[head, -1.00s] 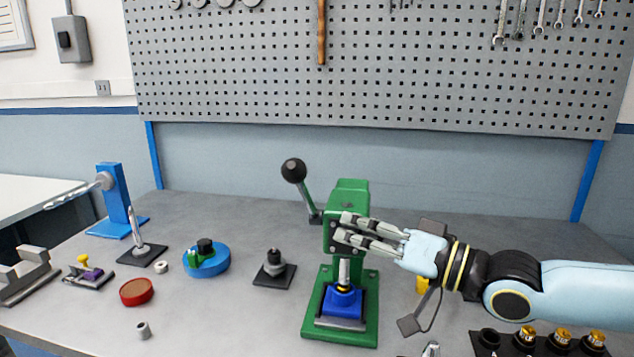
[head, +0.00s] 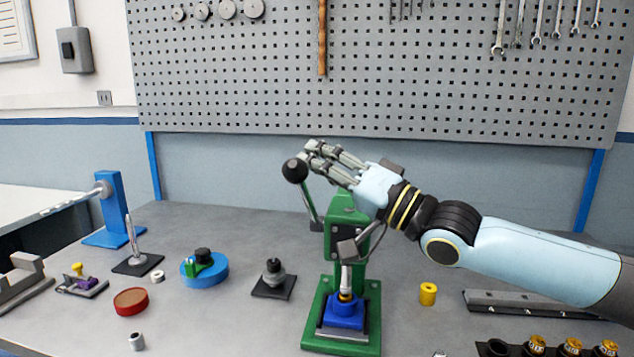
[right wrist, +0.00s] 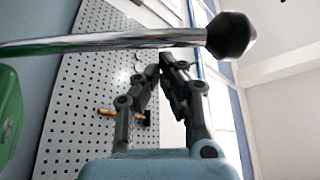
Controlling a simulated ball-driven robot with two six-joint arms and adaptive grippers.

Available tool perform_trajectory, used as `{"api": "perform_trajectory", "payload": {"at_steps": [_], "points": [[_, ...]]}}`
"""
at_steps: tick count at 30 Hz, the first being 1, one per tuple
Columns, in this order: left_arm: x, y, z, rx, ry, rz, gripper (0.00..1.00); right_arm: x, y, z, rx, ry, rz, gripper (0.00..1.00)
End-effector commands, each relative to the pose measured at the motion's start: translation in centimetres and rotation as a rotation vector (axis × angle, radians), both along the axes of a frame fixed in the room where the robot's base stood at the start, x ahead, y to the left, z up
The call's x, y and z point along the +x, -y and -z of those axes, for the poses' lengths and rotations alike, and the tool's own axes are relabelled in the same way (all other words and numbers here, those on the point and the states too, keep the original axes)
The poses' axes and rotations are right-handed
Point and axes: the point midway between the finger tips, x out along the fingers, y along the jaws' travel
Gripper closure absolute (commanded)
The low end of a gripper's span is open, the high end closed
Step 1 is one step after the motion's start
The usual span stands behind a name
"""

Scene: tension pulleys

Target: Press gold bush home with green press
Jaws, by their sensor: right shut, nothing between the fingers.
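The green press (head: 348,218) stands at the middle of the bench. Its lever rises to the left and ends in a black ball knob (head: 295,170). The silver ram (head: 346,280) is down over a blue block (head: 346,312) on the press base. A small gold ring, the gold bush (head: 345,296), shows at the ram's lower end, mostly hidden. My right gripper (head: 308,150) is shut and empty, close beside the knob at its upper right. In the right wrist view the lever rod (right wrist: 100,43) crosses near the fingertips (right wrist: 172,60); contact is unclear. My left gripper is not in view.
A yellow bush (head: 428,294) stands right of the press. A dark rack (head: 500,348) with several gold-topped parts is at the front right. A black-based post (head: 273,281), blue disc (head: 205,270) and red disc (head: 131,301) are to the left. The pegboard (head: 400,80) is behind.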

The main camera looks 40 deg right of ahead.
Motion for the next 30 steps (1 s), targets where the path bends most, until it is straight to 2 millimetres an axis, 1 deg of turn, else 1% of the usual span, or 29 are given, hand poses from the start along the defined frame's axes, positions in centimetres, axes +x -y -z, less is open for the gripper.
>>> {"api": "perform_trajectory", "payload": {"at_steps": [3,6,17,20,23,30], "points": [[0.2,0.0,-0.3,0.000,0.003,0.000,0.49,-0.9,-0.6,0.7,0.002,0.001,-0.001,1.00],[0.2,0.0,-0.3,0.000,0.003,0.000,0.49,-1.3,-0.9,1.1,0.001,0.004,-0.002,1.00],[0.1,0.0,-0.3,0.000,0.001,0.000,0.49,-1.5,-1.0,1.4,-0.001,0.003,-0.002,1.00],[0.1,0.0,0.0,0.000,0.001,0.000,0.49,-1.6,-1.1,1.7,-0.008,0.009,-0.002,1.00],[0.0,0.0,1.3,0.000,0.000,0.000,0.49,-2.0,-1.5,2.6,-0.043,0.040,-0.003,1.00],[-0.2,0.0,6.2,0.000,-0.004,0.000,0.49,-3.5,-3.3,5.6,-0.202,0.173,-0.004,1.00]]}}
